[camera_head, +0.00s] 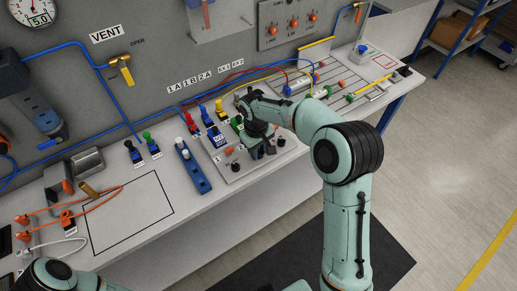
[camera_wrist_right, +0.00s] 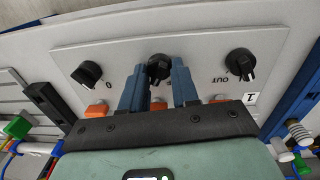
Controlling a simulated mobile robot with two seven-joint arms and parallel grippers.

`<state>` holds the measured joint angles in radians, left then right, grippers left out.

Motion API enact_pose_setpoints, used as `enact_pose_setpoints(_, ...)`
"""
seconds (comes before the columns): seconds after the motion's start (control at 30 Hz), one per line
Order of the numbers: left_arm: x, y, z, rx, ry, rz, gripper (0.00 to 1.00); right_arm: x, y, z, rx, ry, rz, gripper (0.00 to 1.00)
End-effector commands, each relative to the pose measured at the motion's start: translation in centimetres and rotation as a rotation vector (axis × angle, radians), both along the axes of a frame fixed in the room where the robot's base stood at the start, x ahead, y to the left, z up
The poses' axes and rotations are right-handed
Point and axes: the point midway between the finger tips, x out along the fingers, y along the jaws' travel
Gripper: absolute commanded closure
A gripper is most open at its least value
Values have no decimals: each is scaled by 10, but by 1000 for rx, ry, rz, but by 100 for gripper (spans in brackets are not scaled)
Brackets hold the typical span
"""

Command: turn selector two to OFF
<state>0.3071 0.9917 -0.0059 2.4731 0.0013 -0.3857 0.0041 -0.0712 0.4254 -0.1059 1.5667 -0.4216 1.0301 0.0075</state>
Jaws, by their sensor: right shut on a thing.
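A light panel (camera_wrist_right: 205,50) with three black selector knobs in a row fills the upper part of the right wrist view. The middle knob (camera_wrist_right: 158,64) is between the two blue fingers of my right gripper (camera_wrist_right: 158,74), which is shut on it. Its lower part and the marks by it are partly hidden. The outer knobs (camera_wrist_right: 88,73) and (camera_wrist_right: 240,62) stand free. In the head view my right gripper (camera_head: 260,149) reaches down onto the panel (camera_head: 228,178) and hides the middle knob. My left gripper is out of view; only part of my left arm shows at the bottom left.
Several small orange parts sit along the panel near the fingers. Coloured plugs (camera_head: 219,107), cables and a blue rail (camera_head: 193,168) lie left of the panel. The bench's front edge runs just below the panel.

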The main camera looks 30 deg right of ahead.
Motion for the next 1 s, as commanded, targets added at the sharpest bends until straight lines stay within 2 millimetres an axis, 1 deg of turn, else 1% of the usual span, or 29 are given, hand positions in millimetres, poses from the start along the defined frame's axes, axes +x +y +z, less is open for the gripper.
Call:
enact_pose_setpoints(0.17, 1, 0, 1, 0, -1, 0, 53, 0, 0, 1, -1, 0, 31, 100)
enact_pose_setpoints(0.37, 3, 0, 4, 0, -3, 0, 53, -1, -1, 1, -1, 2, 131, 100)
enact_pose_setpoints(1.0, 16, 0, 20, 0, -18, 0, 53, -2, 0, 1, -2, 1, 709, 100)
